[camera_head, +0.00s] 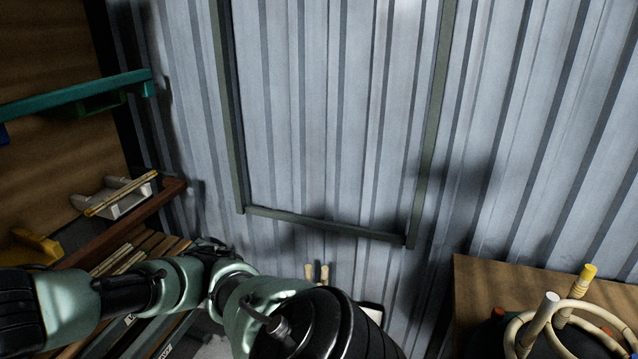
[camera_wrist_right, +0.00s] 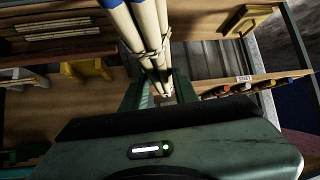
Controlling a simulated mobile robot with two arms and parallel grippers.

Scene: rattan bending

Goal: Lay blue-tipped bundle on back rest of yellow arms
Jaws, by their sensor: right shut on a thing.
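The blue-tipped bundle (camera_wrist_right: 150,42) is several pale rods tied together. In the right wrist view it runs from the top edge down between the fingers of my right gripper (camera_wrist_right: 158,90), which is shut on it. Its blue ends show at the top; its other end is hidden by the gripper. A yellow arm (camera_wrist_right: 75,72) stands on a shelf at the left of this view, and another yellow piece (camera_wrist_right: 245,20) is at the upper right. In the head view a yellow arm (camera_head: 38,246) shows at the left, partly cut off. My left gripper is not seen.
White arms (camera_head: 125,200) beside the yellow one hold another rod bundle (camera_head: 120,193). A teal rail (camera_head: 75,93) is above them. Rods lie on a lower slatted rack. A wooden table (camera_head: 490,280) with bent rattan loops (camera_head: 560,318) stands at the right.

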